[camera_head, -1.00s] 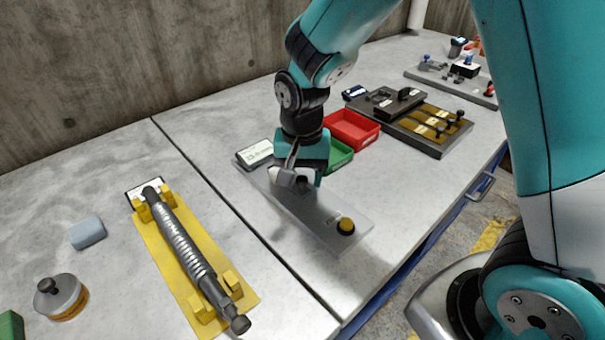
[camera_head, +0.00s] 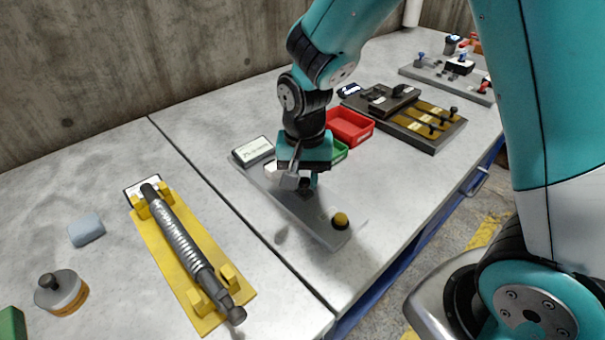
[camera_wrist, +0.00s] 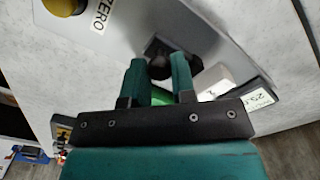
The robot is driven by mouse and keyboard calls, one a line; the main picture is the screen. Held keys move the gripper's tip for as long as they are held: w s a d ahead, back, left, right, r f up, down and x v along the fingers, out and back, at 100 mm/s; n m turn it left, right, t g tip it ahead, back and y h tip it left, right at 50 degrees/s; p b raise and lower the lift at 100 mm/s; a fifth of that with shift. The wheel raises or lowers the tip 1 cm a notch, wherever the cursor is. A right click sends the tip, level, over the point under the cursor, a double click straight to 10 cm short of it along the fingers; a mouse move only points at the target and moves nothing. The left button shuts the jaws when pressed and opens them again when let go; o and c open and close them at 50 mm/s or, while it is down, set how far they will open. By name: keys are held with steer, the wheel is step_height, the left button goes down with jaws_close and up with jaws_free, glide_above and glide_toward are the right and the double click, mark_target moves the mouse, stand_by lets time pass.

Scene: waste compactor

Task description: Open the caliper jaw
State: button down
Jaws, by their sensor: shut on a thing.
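The caliper station is a flat grey plate (camera_head: 315,218) on the bench, with a yellow button (camera_head: 340,220) at its near end. The yellow button (camera_wrist: 65,5) also shows in the wrist view beside the word ZERO. My gripper (camera_head: 297,184) points down over the far half of the plate. In the wrist view my gripper's teal fingers (camera_wrist: 157,80) stand on either side of a dark round knob (camera_wrist: 160,64) and are shut on it. A white block (camera_wrist: 212,78) sits just right of the fingers. The jaw's exact opening is hidden by my gripper.
A labelled display (camera_head: 252,151) lies at the plate's far end. A red bin (camera_head: 349,127) and a green bin (camera_head: 340,152) stand close behind my gripper. A yellow fixture with a metal shaft (camera_head: 185,252) lies to the left. The bench between fixture and plate is clear.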

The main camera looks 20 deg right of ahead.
mark_target(305, 180)
steer(key=c, duration=0.9)
jaws_free()
steer(key=shift+c, duration=0.2)
step_height(305, 180, up, 17)
steer(key=shift+r+p, duration=0.2)
steer(key=shift+p, duration=0.25)
steer(key=s+a+n+y, duration=0.2)
steer(key=s+n, duration=0.4)
steer(key=s, duration=0.3)
steer(key=s+a+n+y, duration=0.2)
steer(key=s+a+n, duration=0.1)
steer(key=s+n, duration=0.3)
steer(key=s+p, duration=0.1)
steer(key=s, duration=0.1)
steer(key=shift+s+f+n, duration=0.3)
steer(key=shift+s, duration=0.05)
